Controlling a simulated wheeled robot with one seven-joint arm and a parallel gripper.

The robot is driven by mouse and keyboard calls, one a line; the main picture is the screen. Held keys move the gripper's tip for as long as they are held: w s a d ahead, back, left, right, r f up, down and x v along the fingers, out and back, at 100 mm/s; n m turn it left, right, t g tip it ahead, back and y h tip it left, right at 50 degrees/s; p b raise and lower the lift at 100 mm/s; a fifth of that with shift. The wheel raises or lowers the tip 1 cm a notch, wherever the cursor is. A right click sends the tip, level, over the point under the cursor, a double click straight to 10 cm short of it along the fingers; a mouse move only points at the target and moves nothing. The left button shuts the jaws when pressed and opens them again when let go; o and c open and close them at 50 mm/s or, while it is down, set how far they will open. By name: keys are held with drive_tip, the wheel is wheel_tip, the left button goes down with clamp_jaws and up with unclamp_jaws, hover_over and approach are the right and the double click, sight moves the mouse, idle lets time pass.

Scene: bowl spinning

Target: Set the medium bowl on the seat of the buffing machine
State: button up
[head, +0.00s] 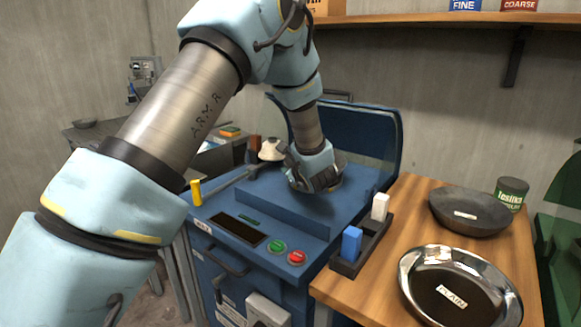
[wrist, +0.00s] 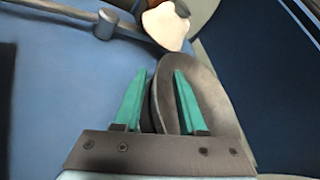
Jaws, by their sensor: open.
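The blue buffing machine (head: 240,200) stands in the middle of the head view. My gripper (head: 318,182) is low over its top, near the raised blue guard. In the wrist view my gripper (wrist: 163,75) is open, its two green fingers apart, with the wall of a grey-brown bowl (wrist: 215,95) between them. This bowl, seemingly the medium one, shows only as an edge in the head view (head: 341,168). It is at the seat area; the seat itself is hidden, and I cannot tell how fully the bowl rests on it.
A cream buffing pad (head: 271,149) on an arm is close to the left of my gripper. On the wooden table are a dark bowl (head: 470,225), a shiny bowl marked PLAIN (head: 415,262), a green can (head: 511,194) and a holder (head: 347,265) with blue and white blocks.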

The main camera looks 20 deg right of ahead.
drive_tip(key=b+v, duration=0.2)
drive_tip(key=v, duration=0.8)
drive_tip(key=shift+s+b, duration=0.35)
drive_tip(key=shift+b, duration=0.05)
drive_tip(key=shift+r, duration=0.1)
drive_tip(key=w+a+n+y, duration=0.1)
drive_tip(key=a, duration=0.3)
drive_tip(key=w+a+f+n+g+y, duration=0.1)
drive_tip(key=a+n+y, duration=0.1)
drive_tip(key=a, duration=0.2)
drive_tip(key=a+n+g+y, duration=0.1)
drive_tip(key=a+n, duration=0.1)
drive_tip(key=a, duration=0.3)
drive_tip(key=shift+w+f+y, duration=0.2)
drive_tip(key=shift+w+y, duration=0.1)
drive_tip(key=shift+w, duration=0.1)
drive_tip(key=s+a+f+n+g+h+p, duration=0.1)
drive_tip(key=s+a+n+g, duration=0.4)
drive_tip(key=a+n, duration=0.7)
drive_tip(key=s+a+f+n+g+h+p, duration=0.1)
drive_tip(key=s+a+n+g, duration=0.4)
drive_tip(key=s+a+n, duration=0.3)
drive_tip(key=a+n, duration=0.4)
drive_tip(key=a, duration=0.1)
drive_tip(key=shift+s+a+h, duration=0.25)
drive_tip(key=shift+a+h, duration=0.05)
drive_tip(key=shift+h, duration=0.1)
